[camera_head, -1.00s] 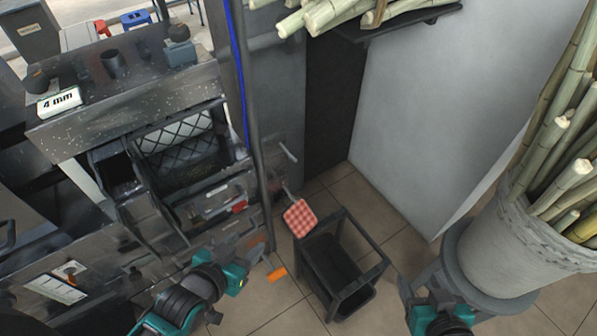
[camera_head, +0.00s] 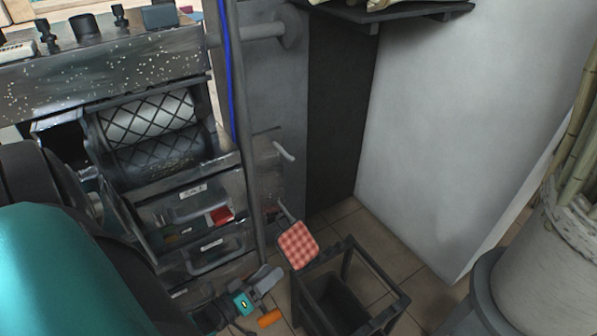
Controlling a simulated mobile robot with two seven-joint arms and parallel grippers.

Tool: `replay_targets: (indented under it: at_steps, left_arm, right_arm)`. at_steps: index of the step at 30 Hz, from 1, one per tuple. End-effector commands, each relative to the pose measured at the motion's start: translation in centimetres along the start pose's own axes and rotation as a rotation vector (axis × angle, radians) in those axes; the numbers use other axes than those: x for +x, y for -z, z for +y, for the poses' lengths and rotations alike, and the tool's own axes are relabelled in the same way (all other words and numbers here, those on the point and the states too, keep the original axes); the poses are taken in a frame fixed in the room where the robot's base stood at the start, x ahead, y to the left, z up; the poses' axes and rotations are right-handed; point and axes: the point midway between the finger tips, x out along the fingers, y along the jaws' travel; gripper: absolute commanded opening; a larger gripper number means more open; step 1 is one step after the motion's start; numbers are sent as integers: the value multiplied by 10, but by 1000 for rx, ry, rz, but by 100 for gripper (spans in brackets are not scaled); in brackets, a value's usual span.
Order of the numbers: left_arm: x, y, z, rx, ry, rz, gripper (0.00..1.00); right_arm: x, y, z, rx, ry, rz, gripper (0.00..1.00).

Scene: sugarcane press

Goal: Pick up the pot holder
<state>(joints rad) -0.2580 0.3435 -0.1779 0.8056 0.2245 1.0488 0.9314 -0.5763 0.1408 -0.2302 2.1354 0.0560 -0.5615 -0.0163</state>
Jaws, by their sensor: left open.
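The pot holder (camera_head: 298,245) is a red-and-white checked square with a dark edge. It hangs from a thin rod on the side of the grey press, above the back left of a black open-framed stand. My left gripper (camera_head: 266,279) is open, below and to the left of the pot holder, close to it but apparently apart from it. Its grey fingers point up and right, and nothing shows between them. My right gripper is out of view.
The press drawers (camera_head: 196,208) stand left of the gripper. The black stand (camera_head: 375,268) is right of it. A small orange piece (camera_head: 270,318) shows below the gripper. A grey-white pot (camera_head: 548,262) with cane is at the right. Tiled floor lies between.

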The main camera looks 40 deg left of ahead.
Motion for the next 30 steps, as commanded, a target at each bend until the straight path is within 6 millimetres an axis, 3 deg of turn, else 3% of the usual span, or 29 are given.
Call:
replay_targets:
  at_steps: [3, 9, 14, 24, 30]
  left_arm:
    - [26, 0, 0, 1, -3, 3, 53]
    - [55, 0, 0, 1, 0, 0, 53]
    - [65, 0, -1, 2, 1, -1, 53]
    - [110, 5, -5, 3, 0, -2, 53]
    - [114, 6, -4, 2, 1, -2, 53]
  right_arm:
    - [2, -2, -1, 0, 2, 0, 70]
    - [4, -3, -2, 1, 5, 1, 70]
    - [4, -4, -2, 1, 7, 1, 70]
    - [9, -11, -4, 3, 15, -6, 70]
    - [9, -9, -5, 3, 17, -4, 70]
